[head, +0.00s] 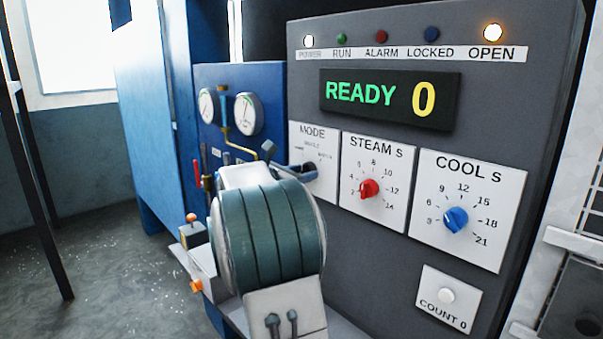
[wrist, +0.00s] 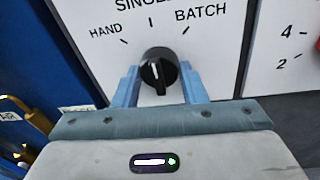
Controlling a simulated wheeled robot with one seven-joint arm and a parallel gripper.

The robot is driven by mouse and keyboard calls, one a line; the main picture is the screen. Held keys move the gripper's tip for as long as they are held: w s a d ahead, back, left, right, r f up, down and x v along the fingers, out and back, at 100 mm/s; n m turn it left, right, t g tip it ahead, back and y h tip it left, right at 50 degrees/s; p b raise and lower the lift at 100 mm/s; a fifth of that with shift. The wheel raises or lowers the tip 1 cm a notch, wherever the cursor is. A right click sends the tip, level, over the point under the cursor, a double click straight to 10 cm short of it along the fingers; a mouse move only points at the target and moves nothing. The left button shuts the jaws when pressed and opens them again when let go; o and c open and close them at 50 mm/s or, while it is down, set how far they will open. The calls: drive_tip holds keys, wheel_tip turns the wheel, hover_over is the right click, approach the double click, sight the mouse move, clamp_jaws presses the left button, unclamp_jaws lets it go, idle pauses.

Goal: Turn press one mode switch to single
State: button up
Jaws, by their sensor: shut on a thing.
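The mode switch is a black knob (wrist: 158,72) with a white pointer line, on a white MODE plate (head: 325,183). The wrist view shows marks for HAND, SINGLE and BATCH. The pointer line is directed up and slightly left, roughly toward the SINGLE mark; the exact alignment is hard to tell. My gripper (wrist: 160,88) has its two blue fingers on either side of the knob and is shut on it. In the head view my gripper (head: 294,172) is at the MODE plate, and my arm hides the knob.
Right of the MODE plate are the STEAM dial with a red knob (head: 369,189) and the COOL dial with a blue knob (head: 455,219). Above, a display (head: 389,97) reads READY 0 and the OPEN lamp (head: 493,33) glows. Blue gauge panel (head: 270,78) at left.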

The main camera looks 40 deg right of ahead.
drive_tip(key=o, duration=1)
drive_tip(key=s+a+r+b, duration=0.1)
drive_tip(key=s+a+b, duration=0.1)
drive_tip(key=a, duration=1.1)
drive_tip(key=shift+a+b, duration=0.35)
drive_tip(key=shift+b, duration=0.45)
drive_tip(key=shift+s, duration=0.15)
drive_tip(key=s+a+f+m+y, duration=0.6)
drive_tip(key=s+a+f, duration=0.1)
drive_tip(key=s+f, duration=0.2)
drive_tip(key=s+a+f+m+y, duration=0.7)
drive_tip(key=s+f, duration=0.3)
drive_tip(key=s, duration=0.1)
drive_tip(key=shift+s+a+f+m, duration=0.2)
drive_tip(key=shift+f+m, duration=0.05)
drive_tip(key=shift+m, duration=0.05)
drive_tip(key=s+a+f+m+y, duration=0.1)
drive_tip(key=a, duration=0.1)
drive_tip(key=s+a+f+m+y, duration=0.1)
drive_tip(key=s+a+m, duration=0.1)
drive_tip(key=s+a+f+m+y, duration=0.1)
drive_tip(key=a+m, duration=0.1)
drive_tip(key=shift+s+a+f+t+y, duration=0.25)
drive_tip(key=shift+f+t+y, duration=0.05)
drive_tip(key=shift+t+y, duration=0.1)
drive_tip(key=shift+c, duration=0.3)
